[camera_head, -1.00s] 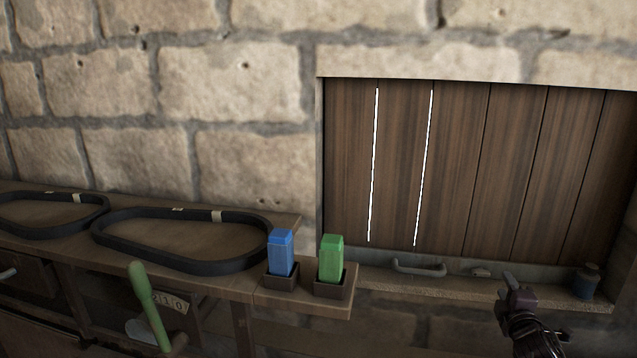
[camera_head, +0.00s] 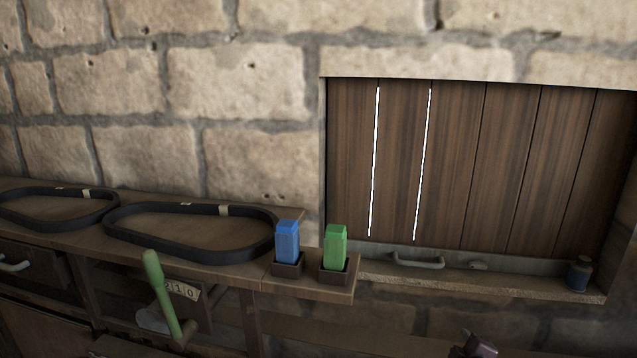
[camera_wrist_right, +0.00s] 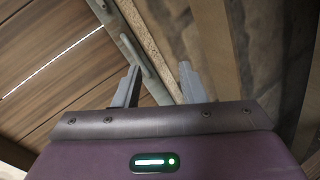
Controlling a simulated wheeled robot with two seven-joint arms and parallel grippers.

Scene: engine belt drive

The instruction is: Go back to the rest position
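My right gripper (camera_head: 478,347) shows only as a small dark purple part at the bottom edge of the head view, below the window ledge. In the right wrist view its two grey fingers (camera_wrist_right: 158,84) stand apart with nothing between them. The ledge and shutter lie beyond the fingers. My left gripper is not in the head view.
Two black belts (camera_head: 192,253) lie on the wooden shelf at left. A blue block (camera_head: 287,241) and a green block (camera_head: 335,246) stand in holders on the shelf end. A green lever (camera_head: 162,294) rises below. The wooden shutter (camera_head: 455,165) has a metal handle (camera_head: 418,260); a small bottle (camera_head: 580,273) stands on the ledge.

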